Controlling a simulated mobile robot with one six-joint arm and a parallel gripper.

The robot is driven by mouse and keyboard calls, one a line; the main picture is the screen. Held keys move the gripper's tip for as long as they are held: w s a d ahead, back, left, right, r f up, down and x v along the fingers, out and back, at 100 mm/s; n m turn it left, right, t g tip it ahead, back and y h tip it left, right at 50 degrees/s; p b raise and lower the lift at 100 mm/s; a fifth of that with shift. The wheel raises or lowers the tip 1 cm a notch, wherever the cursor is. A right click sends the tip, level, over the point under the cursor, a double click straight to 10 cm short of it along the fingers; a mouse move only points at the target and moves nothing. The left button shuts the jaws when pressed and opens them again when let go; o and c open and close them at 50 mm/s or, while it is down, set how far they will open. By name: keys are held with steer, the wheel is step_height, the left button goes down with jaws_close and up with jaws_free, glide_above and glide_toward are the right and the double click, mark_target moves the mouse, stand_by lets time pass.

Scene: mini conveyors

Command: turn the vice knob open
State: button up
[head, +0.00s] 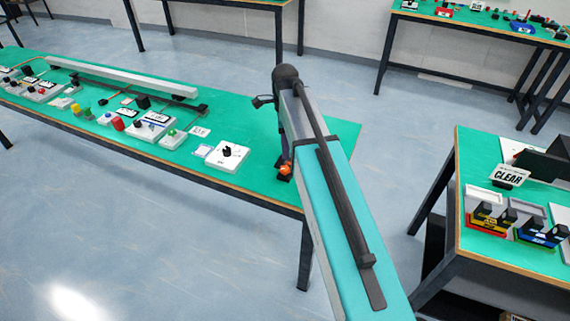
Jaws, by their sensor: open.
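A white box (217,158) with a black rotary knob (227,151) stands near the right end of the green conveyor table. Its label is too small to read, so I cannot tell for sure that this is the vice knob. My arm reaches over the table's right end, and my gripper (283,178) points down there, to the right of the white box and apart from it. It is open, with an orange part just above the fingers. The fingers are small and partly hidden by my arm, and I see nothing held between them.
A long pale conveyor (120,78) runs along the back of the green table (247,125). Several buttons and small boxes line its front, with a small sign (199,131) near the white box. A right-hand table holds a CLEAR sign (508,175), a red-and-yellow block (487,222) and a blue block (541,236).

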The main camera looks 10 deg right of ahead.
mark_target(285, 168)
steer(key=shift+f+p, duration=0.75)
steer(key=shift+f, duration=4.1)
steer(key=c, duration=1)
